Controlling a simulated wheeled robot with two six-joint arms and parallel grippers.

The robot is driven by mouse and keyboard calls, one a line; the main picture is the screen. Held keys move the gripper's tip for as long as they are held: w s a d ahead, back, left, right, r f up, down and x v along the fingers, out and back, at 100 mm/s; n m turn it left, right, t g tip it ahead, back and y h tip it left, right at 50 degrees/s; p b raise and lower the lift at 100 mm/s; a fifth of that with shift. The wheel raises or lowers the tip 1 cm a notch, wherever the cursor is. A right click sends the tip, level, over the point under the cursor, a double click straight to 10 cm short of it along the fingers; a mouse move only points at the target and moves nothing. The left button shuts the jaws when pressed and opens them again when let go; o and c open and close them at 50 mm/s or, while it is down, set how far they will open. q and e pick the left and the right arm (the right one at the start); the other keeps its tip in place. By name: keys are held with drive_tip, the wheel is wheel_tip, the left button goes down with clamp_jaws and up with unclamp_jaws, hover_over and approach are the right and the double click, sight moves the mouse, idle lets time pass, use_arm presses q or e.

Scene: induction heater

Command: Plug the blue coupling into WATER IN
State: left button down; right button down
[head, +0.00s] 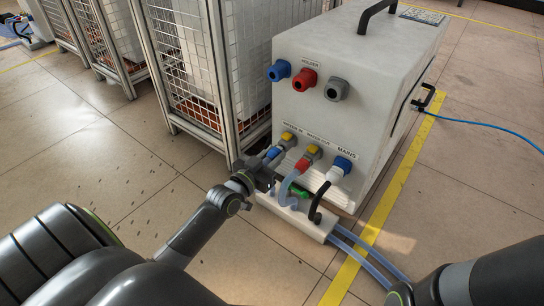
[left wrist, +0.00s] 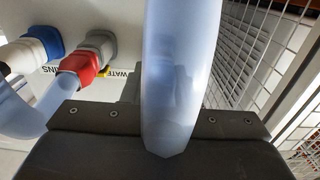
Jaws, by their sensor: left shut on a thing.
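The blue coupling (head: 272,154) is at the front of the grey WATER IN socket with a yellow tab (head: 288,137), on the white heater cabinet. It looks in line with the socket; I cannot tell whether it is seated. My left gripper (head: 264,174) is shut on it from the near left side. In the left wrist view, a pale blue hose (left wrist: 178,75) rises in front of my dark gripper (left wrist: 155,140) and hides the coupling and the WATER IN socket. My right gripper is out of view.
The red coupling (head: 302,166) sits at WATER OUT, just right, and also shows in the left wrist view (left wrist: 82,65). A white plug (head: 334,175) is at MAINS. Blue, red and grey holders line the cabinet above. A wire cage (head: 190,60) stands close left.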

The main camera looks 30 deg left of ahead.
use_arm(q)
drive_tip(key=shift+w, duration=0.55)
drive_tip(key=c, duration=1.1)
unclamp_jaws()
drive_tip(key=shift+o, duration=0.2)
drive_tip(key=shift+s, duration=0.55)
drive_tip(key=s+a, duration=0.1)
drive_tip(key=s, duration=1.5)
drive_tip(key=shift+s, duration=0.15)
drive_tip(key=shift+a, duration=0.1)
